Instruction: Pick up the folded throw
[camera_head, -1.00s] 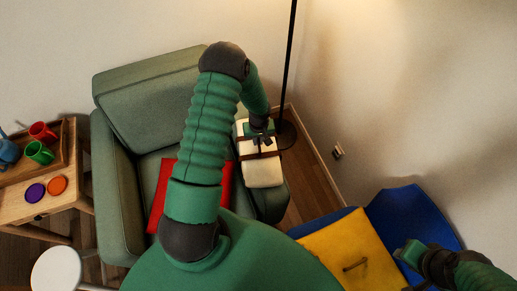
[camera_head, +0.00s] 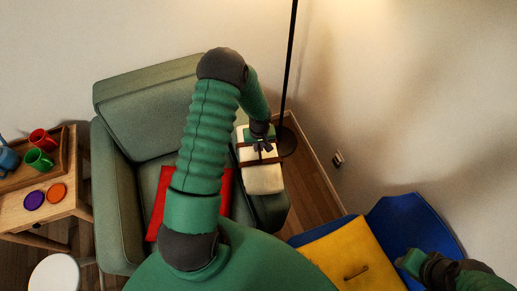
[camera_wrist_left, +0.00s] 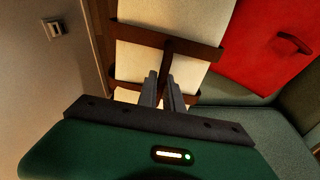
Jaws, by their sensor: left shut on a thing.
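The folded throw (camera_head: 263,178) is a cream bundle with brown straps. It lies on the right arm of the green armchair (camera_head: 125,190). It also shows in the left wrist view (camera_wrist_left: 150,62), with a brown strap running lengthwise and two across it. My left gripper (camera_head: 264,146) is over the throw, and its fingers (camera_wrist_left: 166,90) are closed on the brown strap along the middle. The fingers hide part of the strap. My right gripper (camera_head: 411,258) is at the lower right, over the blue chair and away from the throw; its finger opening is not clear.
A black lamp pole (camera_head: 290,70) stands close behind the throw. A wooden table (camera_head: 70,205) with mugs stands at the left.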

